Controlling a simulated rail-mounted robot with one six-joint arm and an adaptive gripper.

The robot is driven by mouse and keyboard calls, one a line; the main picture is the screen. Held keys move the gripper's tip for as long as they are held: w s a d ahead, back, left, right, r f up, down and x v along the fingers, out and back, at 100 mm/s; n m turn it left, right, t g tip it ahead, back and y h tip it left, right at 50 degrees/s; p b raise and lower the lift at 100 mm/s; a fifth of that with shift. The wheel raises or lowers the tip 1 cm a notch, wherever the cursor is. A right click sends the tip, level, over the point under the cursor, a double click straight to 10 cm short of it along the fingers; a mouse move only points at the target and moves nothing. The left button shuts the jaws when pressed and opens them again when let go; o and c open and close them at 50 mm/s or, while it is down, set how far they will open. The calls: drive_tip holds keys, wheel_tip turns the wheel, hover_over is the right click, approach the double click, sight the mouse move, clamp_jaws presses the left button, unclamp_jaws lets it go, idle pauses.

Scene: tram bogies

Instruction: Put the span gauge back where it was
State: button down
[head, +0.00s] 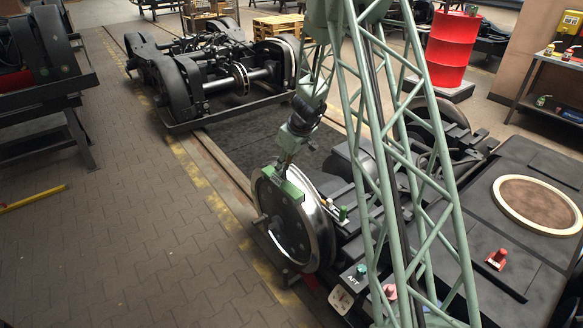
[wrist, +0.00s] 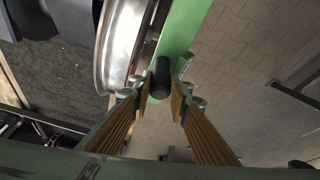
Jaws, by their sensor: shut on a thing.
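The span gauge is a green bar with a black handle. In the head view the green gauge (head: 290,193) is at the top of the near bogie's wheel (head: 292,228), in front of its upper face. In the wrist view the gauge (wrist: 190,22) runs beside the shiny wheel rim (wrist: 122,45); I cannot tell whether they touch. My gripper (head: 284,168) is above the wheel. In the wrist view its gold-padded fingers (wrist: 161,88) are shut on the black handle (wrist: 160,76). The gauge's far end is out of the wrist view.
A second bogie (head: 235,70) stands behind on the track. A red drum (head: 452,50) and a shelf (head: 550,85) are at the back right. A dark deck with a red-handled part (head: 497,259) and a round ring (head: 538,205) lies at right. The paved floor (head: 130,230) at left is mostly clear.

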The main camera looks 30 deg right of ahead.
drive_tip(key=s+a+r+m+h+p, duration=0.1)
drive_tip(key=s+a+r+p, duration=0.3)
drive_tip(key=a+r, duration=0.4)
drive_tip(key=s+a+r+m+p, duration=0.3)
drive_tip(key=a+r, duration=0.5)
drive_tip(key=a, duration=0.4)
drive_tip(key=s+p, duration=0.1)
drive_tip(key=p, duration=0.1)
drive_tip(key=shift+s+a+m+h+p, duration=0.3)
drive_tip(key=shift+h+p, duration=0.05)
drive_tip(key=shift+h, duration=0.05)
drive_tip(key=shift+s, duration=0.1)
